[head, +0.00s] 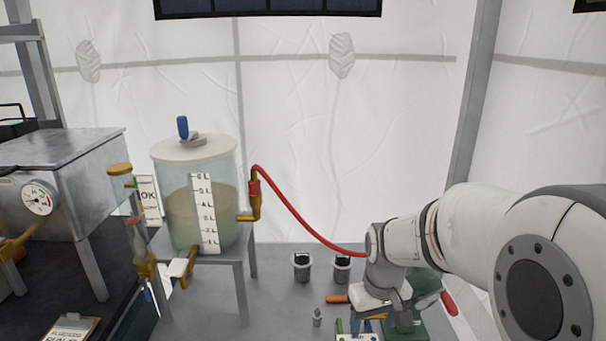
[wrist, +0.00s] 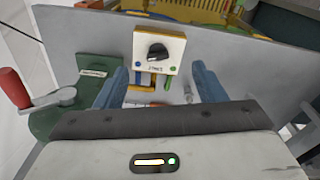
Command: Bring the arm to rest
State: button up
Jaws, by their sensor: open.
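My gripper (wrist: 161,72) is open in the wrist view, with its two blue fingers apart. I see nothing held between them. A small cream box with a black knob (wrist: 158,51) shows beyond the fingertips; I cannot tell how far away it is. In the head view my arm reaches in from the right and bends down at the wrist over the right part of the grey bench. My wrist hides part of the bench top there, and the fingers are hard to make out in that view.
A green device (wrist: 95,66) with a red crank handle (wrist: 15,88) stands close beside my gripper. A clear tank (head: 203,205) on a stand has a red hose (head: 302,222) running behind my wrist. Two dark cups (head: 301,266) stand nearby. A metal box (head: 85,165) with a gauge fills the left.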

jog(key=s+r+m+t, duration=0.1)
jog(key=s+r, duration=0.5)
jog(key=s, duration=0.6)
jog(key=shift+s+r+m+t+p, duration=0.15)
jog(key=shift+m+t+p, duration=0.25)
jog(key=shift+m, duration=0.5)
jog(key=shift+d, duration=0.1)
